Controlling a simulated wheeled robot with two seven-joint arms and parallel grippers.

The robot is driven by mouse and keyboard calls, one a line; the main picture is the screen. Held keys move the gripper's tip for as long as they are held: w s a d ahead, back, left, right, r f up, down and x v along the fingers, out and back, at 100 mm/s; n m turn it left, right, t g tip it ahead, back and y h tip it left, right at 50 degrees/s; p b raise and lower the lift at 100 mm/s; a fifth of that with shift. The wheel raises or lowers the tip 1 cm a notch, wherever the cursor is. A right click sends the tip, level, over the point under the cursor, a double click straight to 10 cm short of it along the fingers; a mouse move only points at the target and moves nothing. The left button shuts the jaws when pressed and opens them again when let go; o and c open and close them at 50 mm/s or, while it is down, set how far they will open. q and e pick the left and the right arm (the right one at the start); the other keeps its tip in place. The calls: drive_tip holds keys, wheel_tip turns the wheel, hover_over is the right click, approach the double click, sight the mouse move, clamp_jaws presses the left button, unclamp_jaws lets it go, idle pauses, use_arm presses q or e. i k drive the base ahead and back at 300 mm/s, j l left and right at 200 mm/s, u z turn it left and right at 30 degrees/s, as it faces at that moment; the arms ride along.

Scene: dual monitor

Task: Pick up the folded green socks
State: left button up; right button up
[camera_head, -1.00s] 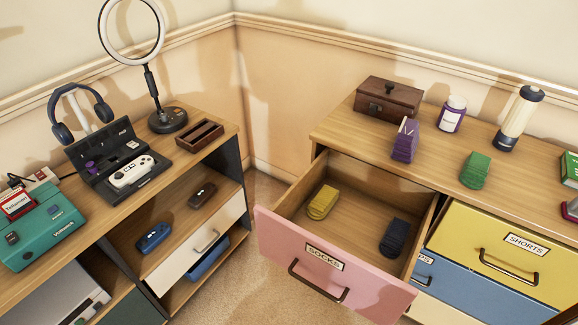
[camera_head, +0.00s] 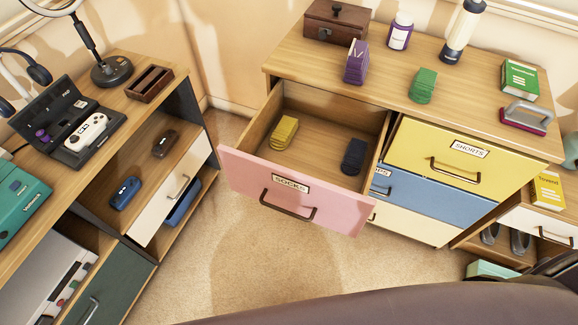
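The folded green socks (camera_head: 423,86) lie on top of the wooden dresser (camera_head: 480,111), right of the folded purple socks (camera_head: 356,63). Below and in front, the pink drawer labelled SOCKS (camera_head: 290,190) is pulled open. Inside it, folded yellow socks (camera_head: 284,132) lie at the left and folded dark blue socks (camera_head: 354,156) at the right. Neither of my grippers shows in the head view, so nothing is seen touching the green socks.
A wooden box (camera_head: 337,22), a purple-labelled bottle (camera_head: 399,32), a lamp-like cylinder (camera_head: 462,32), a green book (camera_head: 520,79) and a handled red item (camera_head: 525,116) share the dresser top. A shelf unit (camera_head: 168,105) stands left. Carpet (camera_head: 250,255) lies clear between. A dark curved surface (camera_head: 400,306) crosses the bottom.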

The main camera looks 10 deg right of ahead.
sight(421, 92)
drive_tip(key=z, duration=1.25)
